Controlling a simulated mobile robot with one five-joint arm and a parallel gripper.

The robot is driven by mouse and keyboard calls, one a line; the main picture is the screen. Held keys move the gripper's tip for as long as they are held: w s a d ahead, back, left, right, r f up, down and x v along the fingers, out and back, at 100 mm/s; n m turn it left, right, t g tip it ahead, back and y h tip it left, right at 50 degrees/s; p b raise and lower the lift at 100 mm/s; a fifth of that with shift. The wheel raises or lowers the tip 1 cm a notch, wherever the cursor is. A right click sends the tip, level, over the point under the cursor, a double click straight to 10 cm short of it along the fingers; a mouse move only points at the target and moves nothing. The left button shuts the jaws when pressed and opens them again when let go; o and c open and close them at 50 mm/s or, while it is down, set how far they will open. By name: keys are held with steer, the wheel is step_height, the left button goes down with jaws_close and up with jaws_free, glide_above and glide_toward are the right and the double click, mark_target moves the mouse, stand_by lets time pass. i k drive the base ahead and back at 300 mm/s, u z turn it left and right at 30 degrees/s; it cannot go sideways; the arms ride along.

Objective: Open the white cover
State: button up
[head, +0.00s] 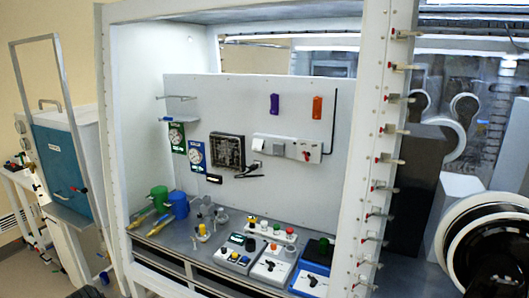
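A small white square piece (259,145), which may be the white cover, sits at the left end of a light grey strip (288,147) on the back panel. It looks flat against the strip; at this size I cannot tell whether it is shut. A grey square (279,150) and a small plate with a red part (306,155) sit to its right on the same strip. My gripper is not in view, and nothing blocks the strip.
Clamps (386,158) line the right post.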

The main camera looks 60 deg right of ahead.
mark_target(257, 143)
steer(key=z, duration=0.35)
steer(key=i, duration=1)
steer(key=u, duration=0.05)
